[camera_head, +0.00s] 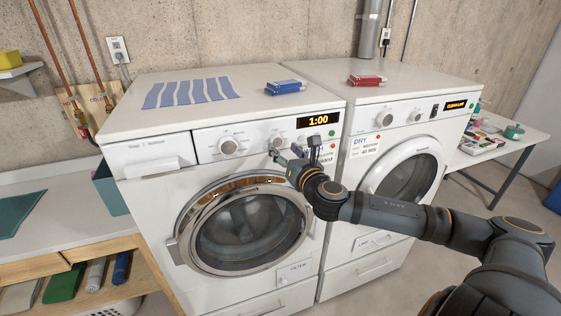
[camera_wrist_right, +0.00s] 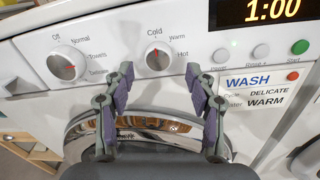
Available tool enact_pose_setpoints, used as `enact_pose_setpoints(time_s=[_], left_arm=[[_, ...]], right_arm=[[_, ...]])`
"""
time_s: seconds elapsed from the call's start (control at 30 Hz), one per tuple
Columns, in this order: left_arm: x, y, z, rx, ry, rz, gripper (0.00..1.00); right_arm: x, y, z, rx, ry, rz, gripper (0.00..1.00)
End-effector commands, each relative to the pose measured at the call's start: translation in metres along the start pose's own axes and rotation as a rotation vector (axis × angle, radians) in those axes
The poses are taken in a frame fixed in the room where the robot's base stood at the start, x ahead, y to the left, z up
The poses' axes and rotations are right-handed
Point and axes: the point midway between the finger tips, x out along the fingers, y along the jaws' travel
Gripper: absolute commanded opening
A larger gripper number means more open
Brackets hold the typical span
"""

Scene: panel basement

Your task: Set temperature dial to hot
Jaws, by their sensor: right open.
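The temperature dial (camera_wrist_right: 158,58) is a round white knob in the right wrist view, with Cold, Warm and Hot printed around it. Its red mark points roughly upward, near Cold. In the head view this dial (camera_head: 277,141) sits on the left washer's panel, close behind my gripper. My right gripper (camera_wrist_right: 161,80) is open and empty. Its two fingers lie just below the dial in the wrist view, one on each side, and I cannot tell whether they touch the panel. My right gripper also shows in the head view (camera_head: 294,149). My left gripper is not in view.
The cycle dial (camera_wrist_right: 66,66) sits left, its mark toward Delicate. Panel buttons (camera_wrist_right: 260,51) and a display (camera_wrist_right: 262,11) lie right. A note (camera_wrist_right: 258,92) reads WASH, DELICATE, WARM. A dryer (camera_head: 382,215) stands beside the washer (camera_head: 165,200).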

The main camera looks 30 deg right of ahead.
Motion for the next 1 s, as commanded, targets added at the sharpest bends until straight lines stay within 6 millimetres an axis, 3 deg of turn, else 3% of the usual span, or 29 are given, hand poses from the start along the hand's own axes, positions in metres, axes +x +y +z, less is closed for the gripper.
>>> enact_pose_setpoints(time_s=[0.03,0.1,0.4,0.77,1.0], left_arm=[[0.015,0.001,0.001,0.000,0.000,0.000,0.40],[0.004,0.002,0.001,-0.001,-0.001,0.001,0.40],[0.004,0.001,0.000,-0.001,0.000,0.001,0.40],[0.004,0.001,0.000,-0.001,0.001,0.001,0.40],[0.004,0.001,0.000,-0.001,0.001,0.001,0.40]], right_arm=[[0.005,0.001,-0.004,0.014,-0.009,0.008,0.56],[0.010,-0.002,0.002,0.012,-0.003,-0.003,0.56],[0.027,0.001,0.002,0.004,-0.001,0.004,0.56],[0.029,0.002,0.001,0.000,0.000,0.007,0.56],[0.029,0.002,0.001,0.000,0.000,0.006,0.24]])
